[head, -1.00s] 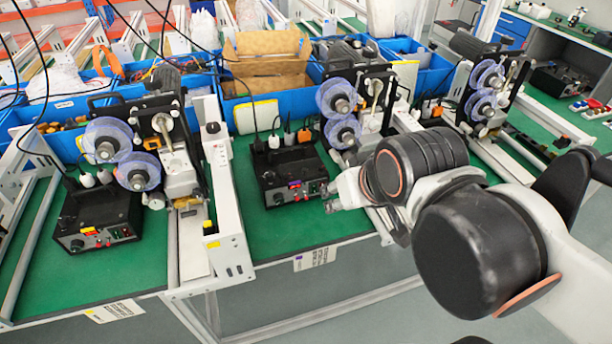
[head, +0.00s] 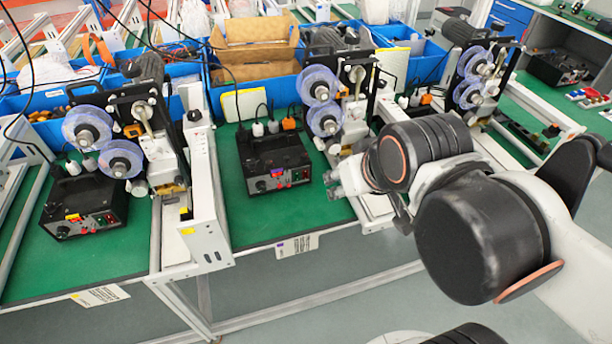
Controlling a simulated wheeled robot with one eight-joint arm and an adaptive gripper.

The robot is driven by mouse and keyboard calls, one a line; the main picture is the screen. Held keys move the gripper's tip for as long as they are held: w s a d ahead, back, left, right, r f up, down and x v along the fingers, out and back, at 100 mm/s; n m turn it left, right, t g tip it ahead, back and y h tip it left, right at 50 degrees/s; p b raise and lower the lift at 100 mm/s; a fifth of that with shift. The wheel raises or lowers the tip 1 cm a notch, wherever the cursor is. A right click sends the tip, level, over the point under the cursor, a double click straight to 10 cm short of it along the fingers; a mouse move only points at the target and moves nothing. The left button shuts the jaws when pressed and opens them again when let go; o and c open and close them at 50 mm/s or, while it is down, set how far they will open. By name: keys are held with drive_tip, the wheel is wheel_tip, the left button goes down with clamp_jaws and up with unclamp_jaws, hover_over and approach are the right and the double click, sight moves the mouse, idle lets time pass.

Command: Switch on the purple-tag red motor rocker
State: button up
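The purple-tag control box (head: 275,160) is black and stands on the green mat of the middle bench. Its front panel carries a small purple tag (head: 279,173), a knob on the left, and small red rockers (head: 300,174) on the right. Which rocker is the motor one is too small to tell, as is its on or off position. My gripper (head: 333,184) is just right of the box's front panel, apart from it in the picture. Its fingers are small and partly hidden by my wrist, so I cannot tell if they are open. I see nothing held.
A similar box with a yellow tag (head: 84,207) stands on the left bench. Reel machines with purple discs (head: 322,83) stand beside the boxes. A white rail (head: 208,200) divides the benches. Green mat (head: 300,215) in front of the middle box is clear.

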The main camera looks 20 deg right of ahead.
clamp_jaws()
idle(1.1)
